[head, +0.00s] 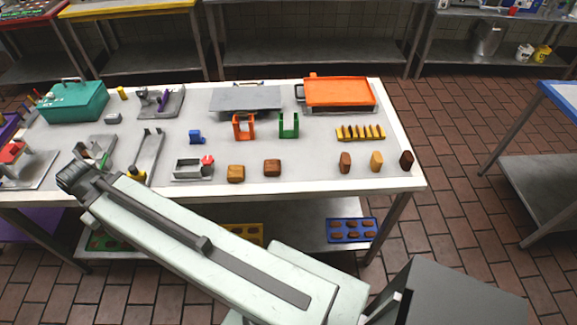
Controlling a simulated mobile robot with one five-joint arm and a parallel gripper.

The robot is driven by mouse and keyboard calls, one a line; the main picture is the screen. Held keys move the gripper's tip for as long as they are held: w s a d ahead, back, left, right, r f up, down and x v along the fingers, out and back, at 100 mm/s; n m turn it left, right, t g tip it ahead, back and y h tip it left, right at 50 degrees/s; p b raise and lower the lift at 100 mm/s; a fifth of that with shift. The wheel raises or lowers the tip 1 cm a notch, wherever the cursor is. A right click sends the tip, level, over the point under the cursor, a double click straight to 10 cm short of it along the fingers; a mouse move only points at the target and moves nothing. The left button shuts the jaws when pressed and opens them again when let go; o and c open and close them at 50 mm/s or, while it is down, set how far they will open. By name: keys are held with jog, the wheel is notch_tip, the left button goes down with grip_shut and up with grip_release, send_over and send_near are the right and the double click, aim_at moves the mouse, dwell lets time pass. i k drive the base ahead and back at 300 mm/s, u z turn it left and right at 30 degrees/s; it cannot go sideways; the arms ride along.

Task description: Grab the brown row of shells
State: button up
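Three small upright blocks stand in a line at the right front of the table: a reddish-brown one (345,162), a tan one (376,161) and a very dark brown one (406,160). They may be rows of shells, but they are too small to tell. Behind them lies a yellow rack (360,133) with several upright pieces. Two brown blocks, a lighter one (236,173) and a darker one (272,168), lie near the front middle. My arm crosses the lower left, well left of the upright blocks. I cannot see my gripper's fingers.
The table (310,165) also holds an orange tray machine (340,93), a grey plate (246,98), orange (243,127) and green (289,125) stands, and a teal box (74,103). A blue tray of brown pieces (352,230) is on the lower shelf.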

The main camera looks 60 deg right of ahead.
aim_at(272, 167)
jog(key=z, duration=1.75)
